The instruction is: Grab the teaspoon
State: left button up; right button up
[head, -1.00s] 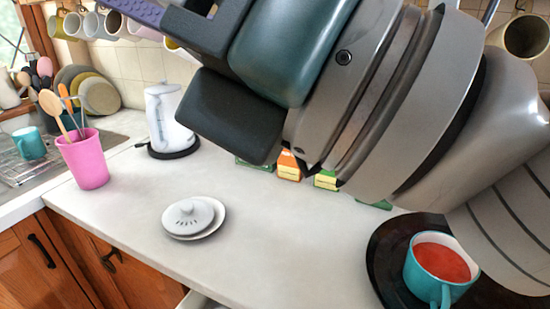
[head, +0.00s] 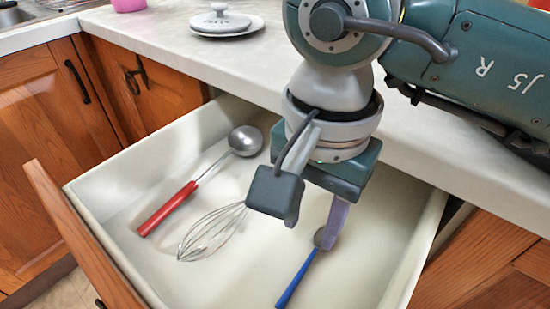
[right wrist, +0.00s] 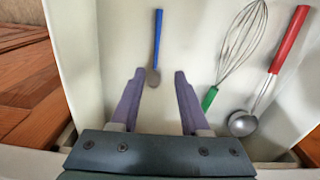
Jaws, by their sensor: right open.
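The teaspoon has a blue handle (head: 296,281) and a grey metal bowl, and lies on the floor of the open drawer (head: 84,214). In the head view its bowl is partly covered by a finger of my right gripper (head: 312,232). In the right wrist view the teaspoon (right wrist: 158,38) points away, with its bowl between the two purple fingertips of my open right gripper (right wrist: 159,74). Nothing is held. I cannot tell how high the fingertips are above the drawer floor. My left gripper is not in view.
A red-handled ladle (head: 168,208) and a wire whisk (head: 212,232) with a green handle end (right wrist: 210,97) lie beside the teaspoon. The drawer walls enclose them. The white countertop (head: 150,48) carries a white lid on a plate (head: 226,22).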

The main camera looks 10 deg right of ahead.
aim_at(310, 258)
jog(key=f, duration=0.5)
jog(key=shift+s+d+f+b, duration=0.3)
jog(key=shift+b, duration=0.1)
jog(key=shift+f, duration=0.4)
grip_shut()
